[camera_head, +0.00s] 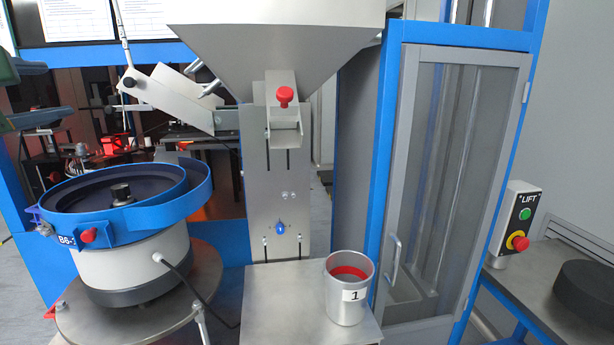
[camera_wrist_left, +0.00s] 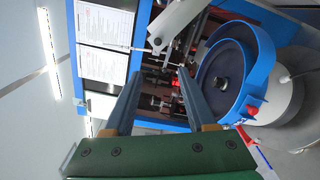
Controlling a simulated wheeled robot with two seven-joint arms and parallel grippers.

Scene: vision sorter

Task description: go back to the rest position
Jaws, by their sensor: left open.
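My left gripper (camera_head: 56,90) shows at the left edge of the head view, with its green body partly cut off by the frame. In the left wrist view its two grey fingers (camera_wrist_left: 160,76) stand apart with nothing between them. The gripper is in the air, above and to the left of the blue-rimmed bowl feeder (camera_head: 121,195). That feeder also shows at the right of the left wrist view (camera_wrist_left: 254,107). My right gripper is not in view.
A metal cup marked 1 (camera_head: 346,302), with red inside, stands upright on a steel table (camera_head: 270,312) under a hopper (camera_head: 275,45). A blue-framed cabinet (camera_head: 455,150) and a LIFT control box (camera_head: 516,222) are at right. Blue frame posts stand behind the feeder.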

